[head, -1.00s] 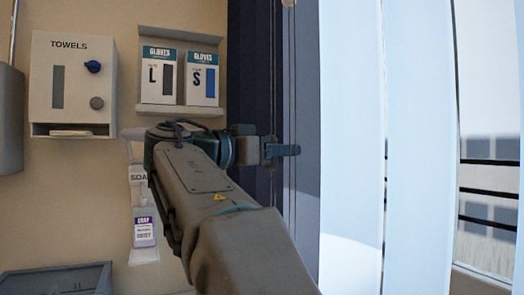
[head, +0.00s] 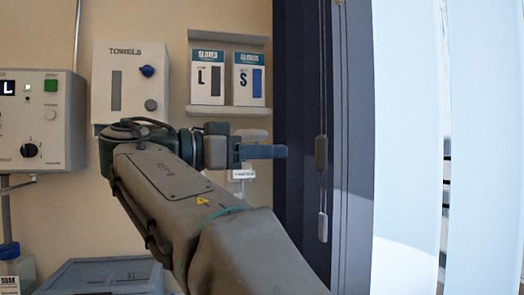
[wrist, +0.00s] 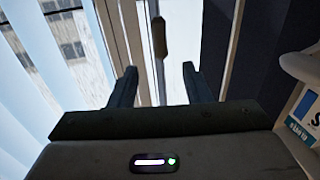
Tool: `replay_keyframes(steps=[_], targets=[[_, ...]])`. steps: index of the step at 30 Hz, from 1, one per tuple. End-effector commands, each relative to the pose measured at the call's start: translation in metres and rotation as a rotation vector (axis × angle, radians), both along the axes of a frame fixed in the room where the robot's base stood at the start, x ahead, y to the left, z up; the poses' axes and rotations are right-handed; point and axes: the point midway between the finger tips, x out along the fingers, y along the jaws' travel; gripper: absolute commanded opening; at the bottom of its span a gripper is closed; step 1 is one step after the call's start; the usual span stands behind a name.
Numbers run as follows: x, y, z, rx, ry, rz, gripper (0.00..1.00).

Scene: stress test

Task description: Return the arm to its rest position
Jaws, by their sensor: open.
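My gripper (head: 262,152) is at the end of my arm, which reaches up from the bottom of the head view. It points right, toward the dark window frame. In the wrist view my gripper (wrist: 157,85) shows two fingers apart with nothing between them. Beyond the fingers are the window frame and a hanging dark cord pull (wrist: 159,38).
On the wall are a towel dispenser (head: 115,100), glove boxes L (head: 207,85) and S (head: 248,85) on a shelf, and a control box (head: 60,105) at left. Cord pulls (head: 321,153) hang by the window; pale blind slats (head: 410,120) stand at right. A grey bin (head: 105,278) is below.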

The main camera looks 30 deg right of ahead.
Motion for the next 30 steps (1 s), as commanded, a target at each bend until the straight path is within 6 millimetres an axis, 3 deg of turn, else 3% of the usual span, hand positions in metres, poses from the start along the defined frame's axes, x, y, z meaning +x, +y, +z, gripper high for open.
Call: replay_keyframes(steps=[11,14,17,23,30], targets=[[0.001,-0.001,0.000,0.003,0.008,0.004,0.44],[0.005,-0.002,-0.006,0.028,0.075,0.038,0.44],[0.015,-0.007,-0.024,0.093,0.229,0.116,0.44],[0.026,-0.011,-0.105,0.316,0.650,0.373,0.44],[0.000,0.009,-0.219,0.625,0.996,0.733,0.44]])
